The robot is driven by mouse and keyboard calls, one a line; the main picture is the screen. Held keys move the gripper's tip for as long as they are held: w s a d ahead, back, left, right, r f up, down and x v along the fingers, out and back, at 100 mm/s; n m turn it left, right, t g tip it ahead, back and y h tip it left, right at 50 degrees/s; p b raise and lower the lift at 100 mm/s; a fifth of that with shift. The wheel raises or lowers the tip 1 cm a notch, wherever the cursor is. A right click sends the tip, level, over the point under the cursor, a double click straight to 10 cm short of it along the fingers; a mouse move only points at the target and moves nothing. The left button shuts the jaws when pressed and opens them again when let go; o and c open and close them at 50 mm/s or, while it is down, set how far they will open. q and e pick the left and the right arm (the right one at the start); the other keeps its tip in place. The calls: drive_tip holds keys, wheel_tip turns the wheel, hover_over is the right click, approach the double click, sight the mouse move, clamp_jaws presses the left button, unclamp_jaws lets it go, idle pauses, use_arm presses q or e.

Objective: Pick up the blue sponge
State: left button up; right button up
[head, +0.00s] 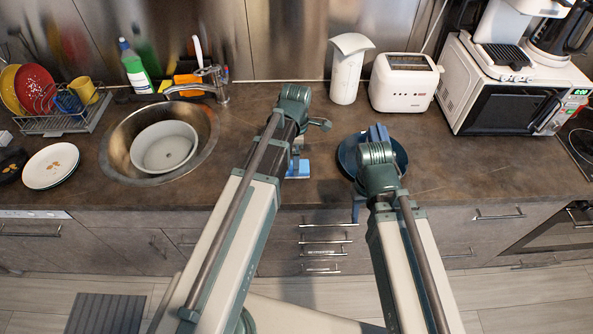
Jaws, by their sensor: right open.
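The blue sponge (303,168) shows as a small light-blue patch on the brown counter, just right of my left forearm. The arm hides part of it. My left gripper (294,150) is mostly hidden behind its own arm close to the sponge. Whether it touches the sponge or how its jaws stand cannot be seen. My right gripper (378,133) is open, seen as a blue part beyond the wrist, over a dark blue pan (347,153), right of the sponge. Its fingertips are not clear.
A round sink (117,150) holding a grey bowl (165,147) lies left. A dish rack (62,122) and plates stand farther left. A white canister (348,70), toaster (403,84) and microwave (505,100) line the back. The right front counter is clear.

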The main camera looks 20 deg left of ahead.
use_arm(q)
wheel_tip(320, 180, down, 4)
drive_tip(key=b, duration=0.3)
drive_tip(key=shift+d+f+b, duration=0.1)
drive_tip(key=shift+f+b, duration=0.15)
drive_tip(key=shift+b, duration=0.15)
drive_tip(key=shift+r, duration=0.1)
drive_tip(key=c, duration=1.4)
